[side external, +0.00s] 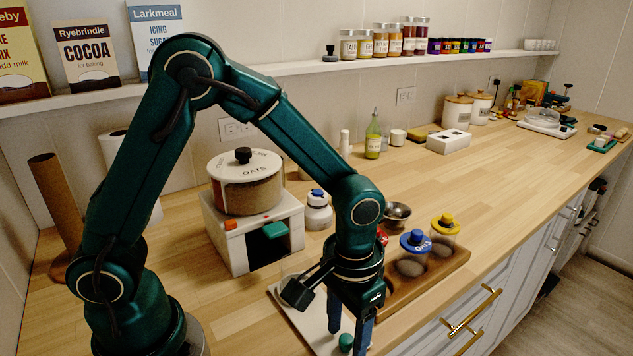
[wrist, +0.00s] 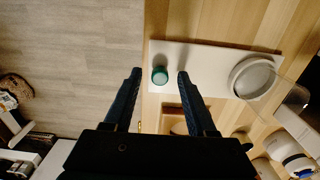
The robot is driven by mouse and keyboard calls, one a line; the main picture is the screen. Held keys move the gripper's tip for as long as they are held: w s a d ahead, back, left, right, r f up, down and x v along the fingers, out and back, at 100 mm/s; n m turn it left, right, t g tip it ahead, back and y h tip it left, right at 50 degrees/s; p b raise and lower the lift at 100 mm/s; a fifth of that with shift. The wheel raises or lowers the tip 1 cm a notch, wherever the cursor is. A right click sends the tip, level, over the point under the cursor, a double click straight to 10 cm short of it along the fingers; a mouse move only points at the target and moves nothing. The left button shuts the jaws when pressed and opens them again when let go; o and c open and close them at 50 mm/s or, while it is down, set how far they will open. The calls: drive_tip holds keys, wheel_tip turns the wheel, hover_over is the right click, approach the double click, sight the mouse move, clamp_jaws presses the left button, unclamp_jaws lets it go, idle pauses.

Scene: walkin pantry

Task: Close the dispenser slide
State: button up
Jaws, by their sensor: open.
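The dispenser (side external: 237,248) is a white box with an OATS canister (side external: 252,197) on top and an orange piece at its upper left. A green tab (side external: 274,231) sticks out of its dark front opening. A flat white plate (side external: 290,309) with a green knob (side external: 345,342) lies on the counter in front; I cannot tell which green part is the slide. In the wrist view the plate (wrist: 205,60) carries the knob (wrist: 159,75) and a round white-rimmed piece (wrist: 253,77). My gripper (side external: 349,322) is open, pointing down, its fingers on either side of the knob in the wrist view (wrist: 160,74).
A white jar (side external: 318,211) and metal bowl (side external: 397,213) stand behind. The counter's front edge is close; its middle right is clear.

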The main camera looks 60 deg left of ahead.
drive_tip(key=shift+c, duration=0.4)
clamp_jaws()
drive_tip(key=shift+r, duration=0.1)
idle(0.9)
